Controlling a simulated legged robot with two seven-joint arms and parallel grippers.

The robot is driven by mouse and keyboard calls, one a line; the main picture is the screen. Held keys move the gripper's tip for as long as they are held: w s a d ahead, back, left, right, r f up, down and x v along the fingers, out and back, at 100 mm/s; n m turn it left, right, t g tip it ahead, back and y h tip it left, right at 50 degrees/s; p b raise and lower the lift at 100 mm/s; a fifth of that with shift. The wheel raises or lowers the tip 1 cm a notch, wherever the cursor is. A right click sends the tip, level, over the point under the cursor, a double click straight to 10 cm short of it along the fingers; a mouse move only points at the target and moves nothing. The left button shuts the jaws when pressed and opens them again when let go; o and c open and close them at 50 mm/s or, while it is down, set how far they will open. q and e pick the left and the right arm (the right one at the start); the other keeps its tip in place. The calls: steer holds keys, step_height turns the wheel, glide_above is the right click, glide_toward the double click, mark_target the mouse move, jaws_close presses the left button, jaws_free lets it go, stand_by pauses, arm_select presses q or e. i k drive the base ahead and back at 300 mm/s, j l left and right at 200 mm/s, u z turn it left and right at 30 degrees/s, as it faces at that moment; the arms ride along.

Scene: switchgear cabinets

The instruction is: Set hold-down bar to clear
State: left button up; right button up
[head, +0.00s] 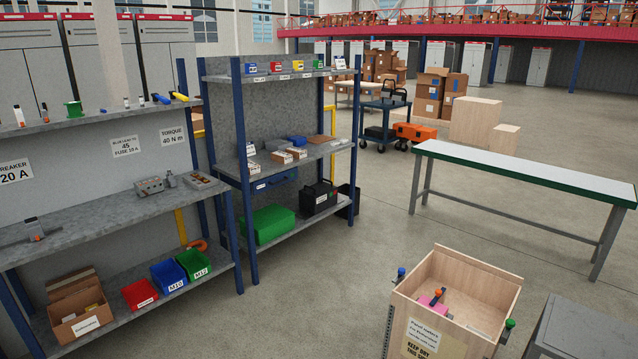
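An open wooden crate (408,318) stands at the lower right, with a "KEEP DRY" label on its front. A blue-tipped dark post (400,274) stands at its left side. A green-and-orange-tipped dark piece (508,328) stands at its right front corner. Inside, a pink item (428,303) lies beside a small dark piece with an orange-red end (437,296). I cannot tell which of these parts is the hold-down bar, or how it is set. Neither of my grippers is in view.
A grey box (585,330) stands right of the crate. A long white-topped table (530,170) is behind it. Shelving with tools and bins (165,278) fills the left. A cart (385,115) stands farther back. The middle floor is clear.

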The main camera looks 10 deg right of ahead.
mark_target(439, 292)
steer(key=l+z, duration=0.15)
steer(key=l, duration=0.25)
steer(key=i+l+z, duration=0.2)
steer(key=l, duration=0.15)
steer(key=l+z, duration=0.15)
steer(key=l, duration=0.25)
steer(key=i+l+z, duration=0.15)
steer(key=l, duration=0.2)
steer(key=i+j+z, duration=0.4)
steer(key=i, duration=0.35)
steer(key=i+j+z, duration=0.35)
steer(key=i+j, duration=0.15)
steer(key=i, duration=0.25)
steer(key=i+j+z, duration=0.4)
steer(key=i+j, duration=0.2)
steer(key=j, duration=0.1)
